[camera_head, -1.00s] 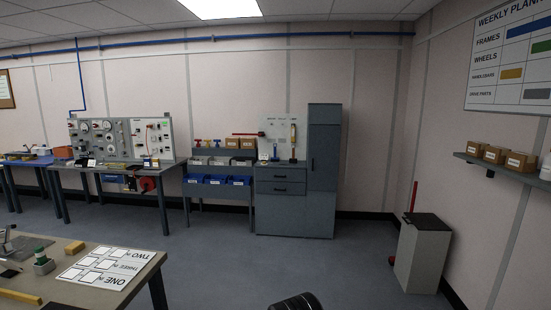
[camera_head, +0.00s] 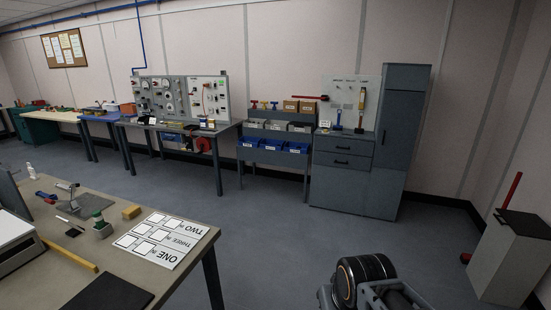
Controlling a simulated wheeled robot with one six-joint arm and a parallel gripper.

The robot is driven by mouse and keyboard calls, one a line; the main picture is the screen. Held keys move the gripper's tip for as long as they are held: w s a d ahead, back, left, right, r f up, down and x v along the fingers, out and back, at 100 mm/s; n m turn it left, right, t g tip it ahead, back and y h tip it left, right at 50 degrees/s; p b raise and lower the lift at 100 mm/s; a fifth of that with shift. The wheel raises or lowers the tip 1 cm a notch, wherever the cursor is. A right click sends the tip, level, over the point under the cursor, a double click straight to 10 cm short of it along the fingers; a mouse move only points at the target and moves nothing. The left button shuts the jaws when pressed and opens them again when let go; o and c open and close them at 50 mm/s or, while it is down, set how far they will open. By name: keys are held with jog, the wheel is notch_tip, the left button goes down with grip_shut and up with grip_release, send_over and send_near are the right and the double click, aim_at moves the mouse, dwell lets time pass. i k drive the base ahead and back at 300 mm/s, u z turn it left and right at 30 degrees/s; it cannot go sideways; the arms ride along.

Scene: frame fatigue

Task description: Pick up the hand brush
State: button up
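I cannot identify a hand brush for certain. A long red handle (camera_head: 512,190) stands behind the grey bin at the right, with a small red piece (camera_head: 466,258) on the floor beside the bin; whether they are one tool is unclear. A slim red item (camera_head: 310,97) lies above the brown boxes on the back rack, too small to name. Two upright tools stand on the grey cabinet, one with a blue base (camera_head: 337,122) and one with a wooden upper part (camera_head: 361,105). Part of my arm shows at the bottom right; my gripper's fingers are not visible.
A workbench (camera_head: 190,262) at the lower left holds a numbered card (camera_head: 160,240) and small tools. A grey cabinet (camera_head: 342,176), blue bins (camera_head: 272,145) and benches line the back wall. A grey bin (camera_head: 513,255) stands right. Open floor (camera_head: 270,220) lies between.

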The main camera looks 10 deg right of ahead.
aim_at(339, 127)
jog(key=z, duration=0.25)
jog(key=i, duration=2.35)
jog(key=z, duration=0.3)
jog(key=i, duration=2.35)
jog(key=u, duration=0.05)
